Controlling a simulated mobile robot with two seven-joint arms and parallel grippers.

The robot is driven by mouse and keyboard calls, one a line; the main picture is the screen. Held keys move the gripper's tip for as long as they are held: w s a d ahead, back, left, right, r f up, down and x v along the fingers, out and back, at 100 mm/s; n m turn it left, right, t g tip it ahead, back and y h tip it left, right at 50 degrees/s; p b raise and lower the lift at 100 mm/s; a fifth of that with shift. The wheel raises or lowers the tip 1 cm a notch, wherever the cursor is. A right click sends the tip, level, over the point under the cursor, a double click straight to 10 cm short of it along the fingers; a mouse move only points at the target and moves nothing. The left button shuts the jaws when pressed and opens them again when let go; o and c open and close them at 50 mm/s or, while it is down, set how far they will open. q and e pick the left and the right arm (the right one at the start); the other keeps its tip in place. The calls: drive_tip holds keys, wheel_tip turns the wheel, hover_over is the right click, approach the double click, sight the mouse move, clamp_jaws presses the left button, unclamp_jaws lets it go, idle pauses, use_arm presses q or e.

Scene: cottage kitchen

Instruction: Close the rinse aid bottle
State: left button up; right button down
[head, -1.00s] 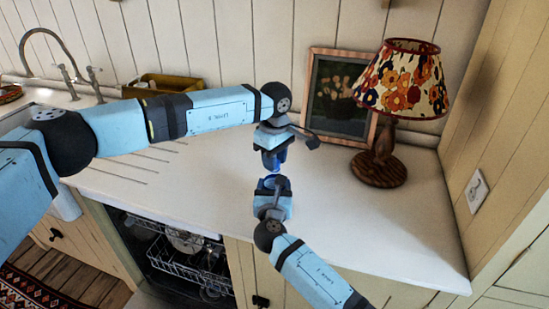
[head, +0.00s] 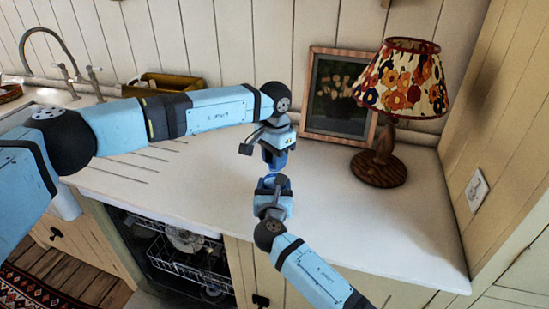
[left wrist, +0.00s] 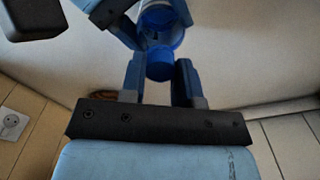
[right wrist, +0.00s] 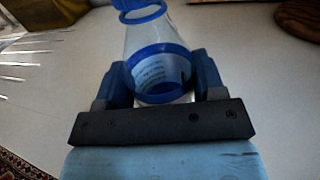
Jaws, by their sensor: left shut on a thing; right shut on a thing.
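The rinse aid bottle is clear with a blue band and label; its body (right wrist: 152,50) stands between the fingers of my right gripper (right wrist: 160,85) in the right wrist view. My right gripper (head: 272,182) is shut on it, low over the counter. My left gripper (head: 275,163) is directly above, pointing down. In the left wrist view, the round blue cap (left wrist: 160,66) sits between my left fingers, which are shut on it. The bottle (left wrist: 158,20) shows just beyond the cap. I cannot tell whether cap and bottle neck touch.
A floral-shaded lamp (head: 380,168) and a framed picture (head: 338,95) stand at the back right of the white counter (head: 350,220). A sink tap (head: 70,72) and a yellowish caddy (head: 170,85) are at the back left. An open dishwasher (head: 190,262) is below.

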use_arm(q)
drive_tip(key=o, duration=0.9)
drive_tip(key=shift+r, duration=2.25)
drive_tip(key=shift+c, duration=0.5)
